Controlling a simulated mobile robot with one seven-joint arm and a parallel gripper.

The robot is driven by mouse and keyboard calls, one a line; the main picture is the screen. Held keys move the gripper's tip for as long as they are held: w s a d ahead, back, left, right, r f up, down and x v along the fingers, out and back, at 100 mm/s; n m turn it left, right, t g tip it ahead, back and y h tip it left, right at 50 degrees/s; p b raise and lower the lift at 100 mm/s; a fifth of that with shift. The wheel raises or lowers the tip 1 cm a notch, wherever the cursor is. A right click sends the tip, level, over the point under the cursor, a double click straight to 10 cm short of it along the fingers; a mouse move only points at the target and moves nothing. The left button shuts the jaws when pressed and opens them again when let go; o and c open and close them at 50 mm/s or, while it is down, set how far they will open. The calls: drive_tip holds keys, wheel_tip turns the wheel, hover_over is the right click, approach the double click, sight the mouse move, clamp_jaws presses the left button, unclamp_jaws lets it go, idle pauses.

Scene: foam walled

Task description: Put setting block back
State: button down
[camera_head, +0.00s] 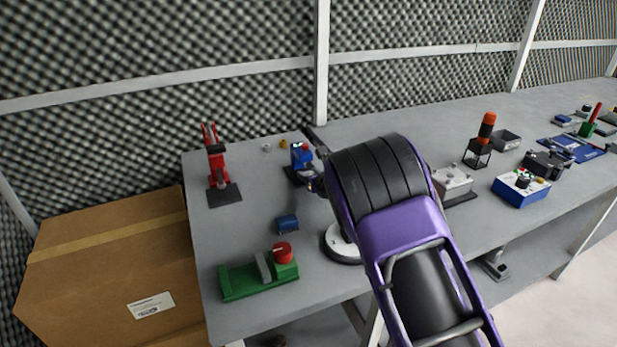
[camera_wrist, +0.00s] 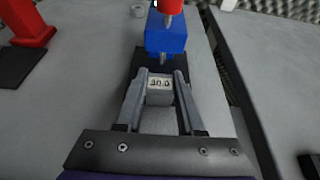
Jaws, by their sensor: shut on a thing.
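The setting block is a small grey block marked 30.0 (camera_wrist: 160,86). My gripper (camera_wrist: 161,76) is shut on it, one finger on each side. Just beyond it stands a blue device with a red top (camera_wrist: 166,35) on a black base (camera_wrist: 150,58), with a metal tip pointing down close behind the block. I cannot tell whether the block touches the base. In the head view the blue device (camera_head: 299,154) is at the back of the table, with my gripper (camera_head: 314,182) beside it; the block is hidden there by my arm.
A red clamp (camera_head: 217,168) stands left, a green fixture with red knob (camera_head: 258,279) at the front left, and a small blue block (camera_head: 287,224) between. A grey box (camera_head: 452,184) and blue control box (camera_head: 519,190) are right. A cardboard box (camera_head: 110,265) abuts the table's left.

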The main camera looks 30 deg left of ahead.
drive_tip(key=shift+c, duration=2.2)
unclamp_jaws()
drive_tip(key=v, duration=1.7)
drive_tip(key=shift+s+r, duration=0.1)
drive_tip(key=shift+r, duration=0.1)
